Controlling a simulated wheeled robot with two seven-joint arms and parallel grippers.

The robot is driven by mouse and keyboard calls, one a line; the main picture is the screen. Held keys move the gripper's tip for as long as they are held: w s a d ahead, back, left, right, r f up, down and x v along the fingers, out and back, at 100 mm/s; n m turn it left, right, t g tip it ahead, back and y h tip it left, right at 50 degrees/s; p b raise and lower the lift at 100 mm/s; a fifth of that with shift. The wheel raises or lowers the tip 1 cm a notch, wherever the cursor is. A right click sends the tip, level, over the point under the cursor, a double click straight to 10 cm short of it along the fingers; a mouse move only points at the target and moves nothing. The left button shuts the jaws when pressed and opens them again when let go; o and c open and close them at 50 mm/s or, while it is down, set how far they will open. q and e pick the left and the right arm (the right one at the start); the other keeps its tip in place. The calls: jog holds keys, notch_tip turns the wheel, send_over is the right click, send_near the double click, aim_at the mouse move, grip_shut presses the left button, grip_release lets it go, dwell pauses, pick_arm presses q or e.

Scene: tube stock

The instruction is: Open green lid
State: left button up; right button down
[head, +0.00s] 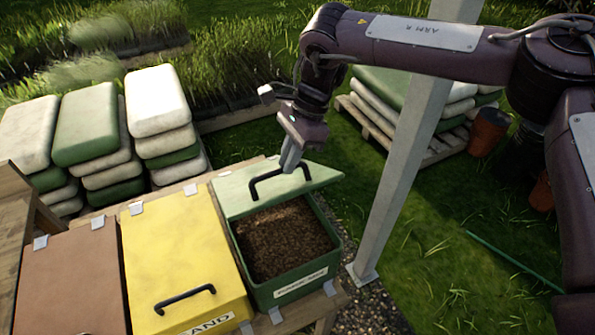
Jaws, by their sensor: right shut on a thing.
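The green lid (235,192) is raised and tilted back above the green box (268,294), hinged at the far side. Its black handle (268,176) is on the lid's near part. The box is filled with brown, crumbly material (285,238), plainly visible under the lid. My right gripper (291,165) comes down from above and is shut on the black handle. My left gripper is not in view.
A yellow box (175,240) with a shut lid and a brown box (70,280) stand to the left on the same wooden bench. A grey post (402,165) rises close to the right of the green box. Stacked sacks (160,100) stand behind on the left.

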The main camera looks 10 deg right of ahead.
jog(key=shift+w+a+r, duration=0.2)
jog(key=shift+w+r, duration=0.15)
jog(key=shift+w, duration=0.15)
jog(key=c, duration=1.8)
grip_release()
jog(key=shift+f, duration=0.1)
jog(key=shift+c, duration=0.2)
jog(key=shift+o, duration=1.2)
jog(key=shift+w, duration=0.15)
jog(key=shift+o, duration=0.7)
jog(key=shift+w+a+f, duration=0.2)
jog(key=shift+w+a, duration=0.05)
jog(key=shift+w, duration=0.1)
jog(key=shift+s+d+r, duration=0.15)
jog(key=shift+s, duration=0.15)
jog(key=shift+w+d+r, duration=0.1)
jog(key=shift+w+r, duration=0.1)
jog(key=s+b+v, duration=0.1)
jog(key=v, duration=0.6)
jog(key=shift+w+r, duration=0.15)
jog(key=shift+w, duration=0.25)
